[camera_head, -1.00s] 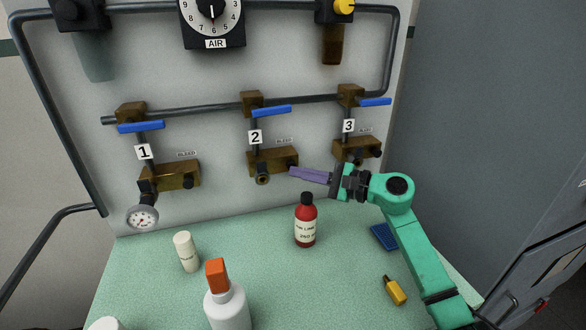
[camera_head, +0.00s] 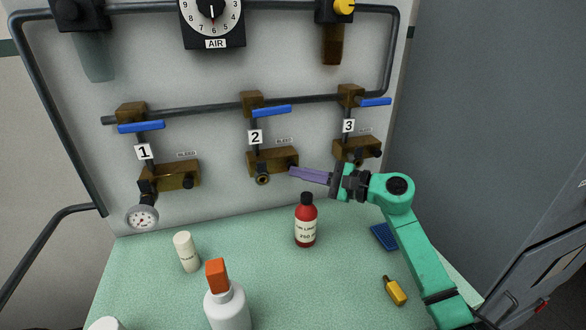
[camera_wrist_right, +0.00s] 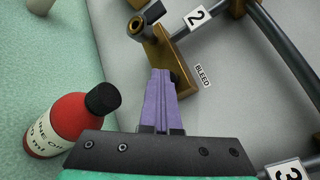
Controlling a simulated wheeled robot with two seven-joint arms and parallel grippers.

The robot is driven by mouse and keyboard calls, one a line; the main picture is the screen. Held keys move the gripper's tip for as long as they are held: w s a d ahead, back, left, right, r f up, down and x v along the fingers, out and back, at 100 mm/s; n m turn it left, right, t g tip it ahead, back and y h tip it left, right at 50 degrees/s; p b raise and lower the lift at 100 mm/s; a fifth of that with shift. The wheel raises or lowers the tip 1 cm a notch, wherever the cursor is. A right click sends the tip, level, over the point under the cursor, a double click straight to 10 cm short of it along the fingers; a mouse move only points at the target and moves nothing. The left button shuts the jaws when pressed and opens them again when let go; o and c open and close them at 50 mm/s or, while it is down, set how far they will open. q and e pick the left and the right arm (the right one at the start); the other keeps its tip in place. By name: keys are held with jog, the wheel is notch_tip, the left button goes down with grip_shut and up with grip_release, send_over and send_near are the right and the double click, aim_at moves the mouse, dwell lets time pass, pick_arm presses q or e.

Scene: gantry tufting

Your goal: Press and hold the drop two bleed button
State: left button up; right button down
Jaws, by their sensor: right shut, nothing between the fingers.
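The drop two brass block (camera_head: 270,161) sits on the wall panel under the label 2 (camera_head: 255,137), with a small BLEED label above its right part. Its dark bleed button (camera_head: 293,162) is at the block's right end, partly covered by my fingertips. My right gripper (camera_head: 294,171) is shut and empty, its purple fingers pointing left at that end. My left gripper is not in view.
Drop one (camera_head: 170,177) with its gauge and drop three (camera_head: 357,150) flank drop two. A red bottle (camera_head: 305,226) stands below my fingers. A white bottle (camera_head: 228,307), white canister (camera_head: 186,252), yellow bottle (camera_head: 395,291) and blue item (camera_head: 384,237) are on the green bench (camera_head: 270,265).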

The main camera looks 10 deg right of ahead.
jog(key=shift+s+b, duration=0.5)
jog(key=shift+s, duration=0.4)
jog(key=shift+f, duration=0.1)
jog(key=shift+s+d, duration=0.1)
jog(key=shift+s, duration=0.1)
jog(key=s+b, duration=0.2)
jog(key=s, duration=0.1)
jog(key=shift+s+d+f, duration=0.15)
jog(key=shift+s, duration=0.1)
jog(key=shift+s+b, duration=0.3)
jog(key=shift+s, duration=0.25)
jog(key=shift+r, duration=0.2)
